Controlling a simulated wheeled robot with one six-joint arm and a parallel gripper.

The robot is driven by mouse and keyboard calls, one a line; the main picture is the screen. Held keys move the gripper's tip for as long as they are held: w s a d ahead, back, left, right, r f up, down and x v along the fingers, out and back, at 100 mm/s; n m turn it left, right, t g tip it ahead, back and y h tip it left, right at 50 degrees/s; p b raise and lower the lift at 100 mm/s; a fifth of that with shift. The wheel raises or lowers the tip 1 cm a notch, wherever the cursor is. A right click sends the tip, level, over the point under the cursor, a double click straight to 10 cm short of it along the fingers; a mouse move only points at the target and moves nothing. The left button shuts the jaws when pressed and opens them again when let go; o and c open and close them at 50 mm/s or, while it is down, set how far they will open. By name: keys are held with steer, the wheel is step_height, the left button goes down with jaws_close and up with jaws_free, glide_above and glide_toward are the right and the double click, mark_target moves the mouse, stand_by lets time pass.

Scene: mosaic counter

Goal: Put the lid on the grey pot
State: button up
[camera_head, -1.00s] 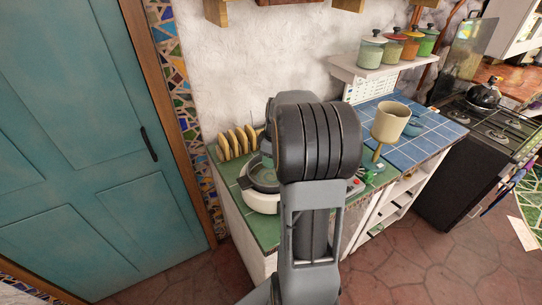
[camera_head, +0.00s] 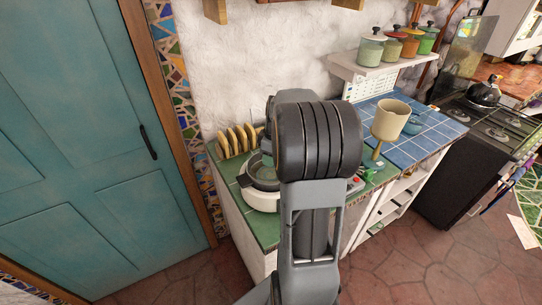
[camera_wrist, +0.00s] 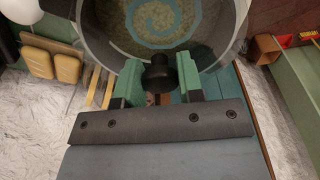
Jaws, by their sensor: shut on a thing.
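In the wrist view, my gripper (camera_wrist: 160,80) has its green fingertips closed on the black knob (camera_wrist: 159,74) of the lid. A large round grey rim lies beyond the knob, with a speckled, teal-swirled area inside it; I cannot clearly separate the lid from the pot there. In the head view, the grey pot (camera_head: 262,178) sits on a white appliance (camera_head: 258,200) on the green-tiled counter. My arm hides much of it, and the lid is hard to make out. I cannot tell whether the lid touches the pot.
Lidded jars (camera_head: 372,48) fill a wall shelf above. A teal door (camera_head: 75,140) is at the left.

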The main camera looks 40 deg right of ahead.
steer(key=shift+f+b, duration=0.5)
steer(key=shift+b, duration=0.1)
stand_by(1.1)
steer(key=o, duration=1.5)
steer(key=shift+o, duration=0.2)
steer(key=shift+r, duration=0.1)
steer(key=shift+r+p, duration=2.45)
steer(key=shift+r, duration=1)
